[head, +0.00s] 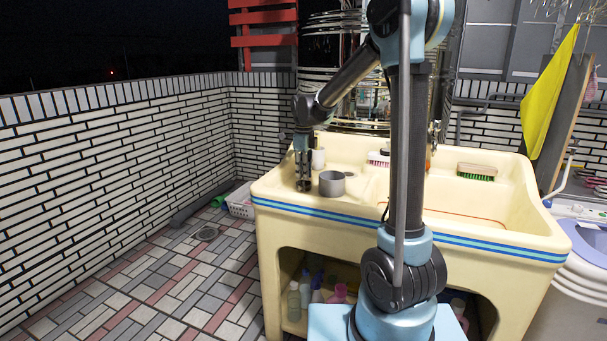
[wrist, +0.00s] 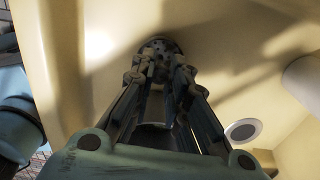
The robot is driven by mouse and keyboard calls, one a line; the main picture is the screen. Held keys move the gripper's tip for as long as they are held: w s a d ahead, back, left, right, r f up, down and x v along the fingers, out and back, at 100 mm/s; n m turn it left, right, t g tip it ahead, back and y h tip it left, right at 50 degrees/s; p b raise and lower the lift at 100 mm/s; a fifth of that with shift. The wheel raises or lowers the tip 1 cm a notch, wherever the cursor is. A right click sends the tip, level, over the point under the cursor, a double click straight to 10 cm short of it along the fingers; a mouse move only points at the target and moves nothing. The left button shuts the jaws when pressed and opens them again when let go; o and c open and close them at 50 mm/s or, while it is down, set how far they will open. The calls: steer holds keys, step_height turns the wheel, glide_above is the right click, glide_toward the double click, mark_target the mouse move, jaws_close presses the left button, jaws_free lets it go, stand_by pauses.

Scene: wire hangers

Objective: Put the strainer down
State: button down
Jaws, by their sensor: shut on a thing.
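The strainer (wrist: 160,43) is a small, round, dark piece at the fingertips of my gripper (wrist: 158,70) in the wrist view. My gripper is shut on it and points down, and the fingers hide part of it. In the head view my gripper (head: 303,184) is low over the left part of the cream sink unit (head: 410,222), just left of a grey mug. The strainer is too small to make out clearly there. I cannot tell whether it touches the cream surface below.
The grey mug (head: 332,184) stands close to the right of my gripper, and a white cup (head: 318,158) stands behind. Brushes (head: 477,171) lie farther right on the sink unit. A round grey drain (wrist: 243,130) shows in the wrist view. Bottles (head: 294,300) stand underneath.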

steer(key=shift+f, duration=0.15)
steer(key=c, duration=1.6)
jaws_free()
steer(key=shift+o, duration=0.2)
step_height(320, 180, up, 12)
steer(key=shift+s, duration=0.1)
